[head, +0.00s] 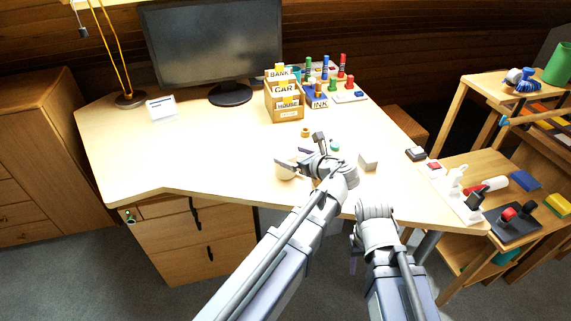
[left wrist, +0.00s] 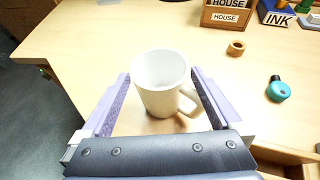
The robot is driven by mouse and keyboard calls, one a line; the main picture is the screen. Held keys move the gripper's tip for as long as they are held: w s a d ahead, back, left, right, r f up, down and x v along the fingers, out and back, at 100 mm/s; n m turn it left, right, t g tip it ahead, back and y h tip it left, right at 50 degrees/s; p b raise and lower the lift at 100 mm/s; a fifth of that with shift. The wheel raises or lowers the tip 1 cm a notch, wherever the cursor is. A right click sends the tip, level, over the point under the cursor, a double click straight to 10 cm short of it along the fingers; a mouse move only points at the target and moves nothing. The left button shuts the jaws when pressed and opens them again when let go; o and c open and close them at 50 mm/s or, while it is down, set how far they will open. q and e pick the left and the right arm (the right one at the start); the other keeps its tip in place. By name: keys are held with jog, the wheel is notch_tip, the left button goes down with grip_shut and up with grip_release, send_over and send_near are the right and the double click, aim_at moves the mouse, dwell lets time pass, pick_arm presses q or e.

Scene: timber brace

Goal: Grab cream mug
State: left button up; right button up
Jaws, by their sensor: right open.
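The cream mug (left wrist: 160,85) stands upright on the desk, its handle toward the lower right in the left wrist view. In the head view the mug (head: 286,172) is partly hidden by my left gripper (head: 300,158). My left gripper is open, with its two purple fingers on either side of the mug in the left wrist view; a gap shows between the mug and the left finger. My right gripper (head: 356,262) is open below the desk's front edge, mostly hidden behind its own arm.
On the desk (head: 220,150) are a wooden ring (left wrist: 236,48), a teal bottle (left wrist: 279,90), a grey block (head: 368,162), a card box (head: 285,103) and a monitor (head: 213,45). A cluttered wooden shelf (head: 500,190) stands right.

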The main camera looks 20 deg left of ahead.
pick_arm(q)
jog(key=shift+a, duration=0.1)
grip_shut()
dwell(0.5)
